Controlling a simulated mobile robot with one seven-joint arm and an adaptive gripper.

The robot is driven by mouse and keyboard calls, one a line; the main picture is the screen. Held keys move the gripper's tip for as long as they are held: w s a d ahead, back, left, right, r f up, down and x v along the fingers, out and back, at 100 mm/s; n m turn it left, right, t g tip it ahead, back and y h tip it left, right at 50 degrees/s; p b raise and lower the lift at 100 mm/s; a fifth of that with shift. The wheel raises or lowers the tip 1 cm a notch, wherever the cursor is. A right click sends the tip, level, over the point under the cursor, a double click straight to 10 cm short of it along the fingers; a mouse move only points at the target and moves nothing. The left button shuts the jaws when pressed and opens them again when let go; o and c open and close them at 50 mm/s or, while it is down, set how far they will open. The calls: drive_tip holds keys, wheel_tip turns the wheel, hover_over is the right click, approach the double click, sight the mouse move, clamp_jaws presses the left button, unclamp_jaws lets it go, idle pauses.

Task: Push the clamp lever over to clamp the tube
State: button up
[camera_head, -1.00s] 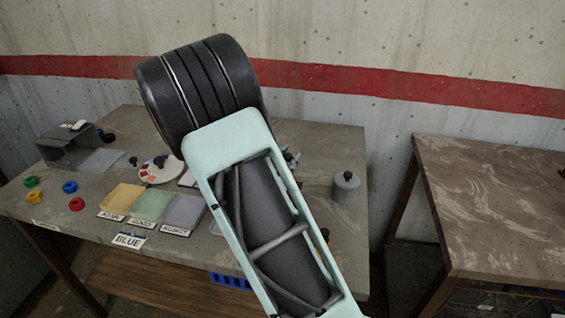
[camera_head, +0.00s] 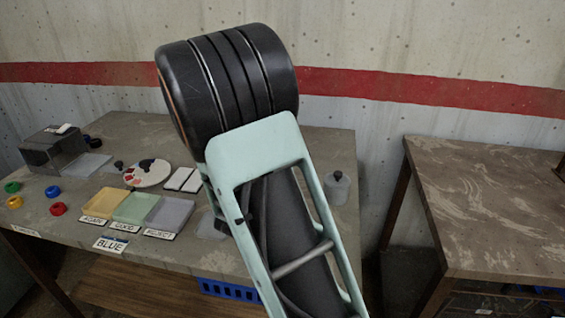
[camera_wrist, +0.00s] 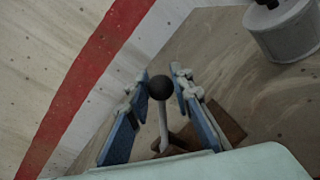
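The clamp lever shows in the wrist view as a pale stem (camera_wrist: 163,122) with a round black knob (camera_wrist: 160,87). It rises from a brown base (camera_wrist: 222,121) on the bench. My gripper (camera_wrist: 162,78) has its two blue-padded fingers apart, one on each side of the knob and stem. I see a gap at the knob's right; whether the left finger touches it I cannot tell. The tube cannot be made out. In the head view my own arm hides the gripper and the lever.
A grey jar with a black knob (camera_head: 340,190) stands on the bench (camera_head: 315,150) right of my arm; it also shows in the wrist view (camera_wrist: 284,32). Trays (camera_head: 135,207), a round dial (camera_head: 147,173), coloured rings and a dark box (camera_head: 52,149) lie to the left. The wall is close behind.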

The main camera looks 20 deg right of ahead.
drive_tip(key=o, duration=0.4)
drive_tip(key=v, duration=1.2)
